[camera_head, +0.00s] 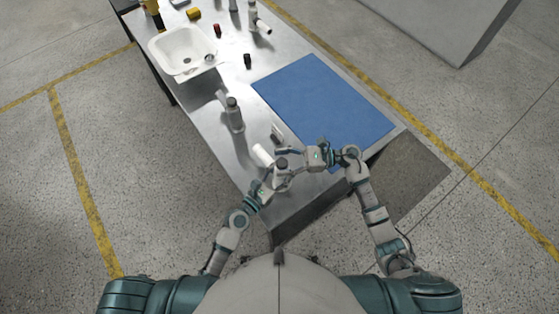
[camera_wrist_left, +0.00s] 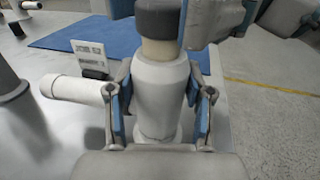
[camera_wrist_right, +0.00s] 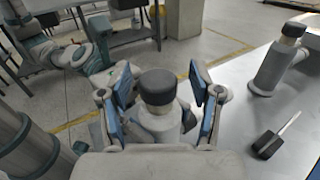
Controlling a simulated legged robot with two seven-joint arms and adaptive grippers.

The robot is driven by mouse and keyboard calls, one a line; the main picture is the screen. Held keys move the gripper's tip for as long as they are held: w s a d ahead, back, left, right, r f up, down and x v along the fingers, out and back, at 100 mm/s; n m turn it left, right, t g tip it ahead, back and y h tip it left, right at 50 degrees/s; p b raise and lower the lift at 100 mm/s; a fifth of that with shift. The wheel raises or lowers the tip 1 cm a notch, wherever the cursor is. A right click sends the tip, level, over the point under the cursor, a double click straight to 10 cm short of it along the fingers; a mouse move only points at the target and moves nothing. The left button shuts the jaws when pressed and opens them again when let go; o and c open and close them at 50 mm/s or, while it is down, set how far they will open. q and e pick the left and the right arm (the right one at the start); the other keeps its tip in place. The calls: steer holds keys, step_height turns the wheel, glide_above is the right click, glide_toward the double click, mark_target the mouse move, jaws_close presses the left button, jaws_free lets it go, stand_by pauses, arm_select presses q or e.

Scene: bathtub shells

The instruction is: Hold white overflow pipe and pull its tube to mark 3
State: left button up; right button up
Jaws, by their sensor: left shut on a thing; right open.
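The white overflow pipe (camera_wrist_left: 160,95) stands upright at the near end of the metal table, with a side branch (camera_wrist_left: 70,88) pointing left in the left wrist view. A cream tube collar (camera_wrist_left: 158,48) and a dark cap (camera_wrist_left: 158,18) show at its top. My left gripper (camera_wrist_left: 160,110) is shut on the pipe's body. My right gripper (camera_wrist_right: 160,95) is open, with its fingers on either side of the dark cap (camera_wrist_right: 157,86); I cannot tell whether they touch it. The pipe also shows in the head view (camera_head: 263,155). No mark numbers are legible on the tube.
A grey pipe (camera_head: 234,113) stands on the table beyond. A small label card (camera_wrist_left: 88,52) in a black holder stands close by. A blue mat (camera_head: 322,98) lies at right, clear. A white basin (camera_head: 183,50) and another white pipe (camera_head: 259,25) are farther off.

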arm_select(q)
steer(key=shift+d, duration=0.2)
arm_select(e)
steer(key=shift+a, duration=0.35)
arm_select(q)
steer(key=shift+a, duration=0.15)
arm_select(e)
steer(key=shift+a, duration=0.1)
jaws_close()
arm_select(q)
steer(key=shift+s, duration=0.1)
arm_select(e)
step_height(320, 180, up, 6)
steer(key=shift+w+r, duration=0.1)
jaws_free()
